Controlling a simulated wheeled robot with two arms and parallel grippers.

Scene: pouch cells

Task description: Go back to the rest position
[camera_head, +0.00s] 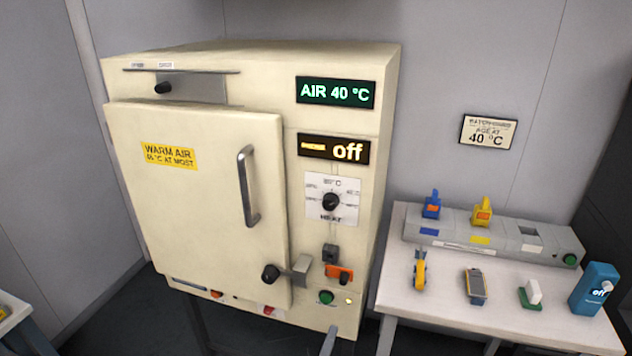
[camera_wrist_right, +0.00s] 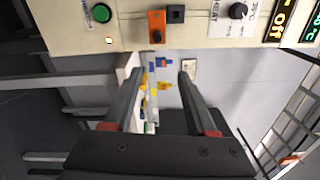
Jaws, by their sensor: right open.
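My right gripper (camera_wrist_right: 160,76) is open and empty in the right wrist view, with its two dark fingers well apart. Between them only the far bench and wall show. A small grey piece at the bottom edge of the head view, in front of the oven, looks like a fingertip of it. The cream oven (camera_head: 350,55) stands in front of it, apart from the fingers. The oven door (camera_head: 190,220) looks shut, with a latch knob (camera_head: 270,274) at its lower right. The displays read "AIR 40 °C" and "off". My left gripper is not in view.
A white bench (camera_head: 400,300) stands right of the oven. It bears a grey rack (camera_head: 460,240) with blue and yellow pieces, a yellow tool (camera_head: 420,270), a handheld meter (camera_head: 476,286), a green-and-white block (camera_head: 532,293) and a blue device (camera_head: 592,290). A table corner (camera_head: 12,312) shows at left.

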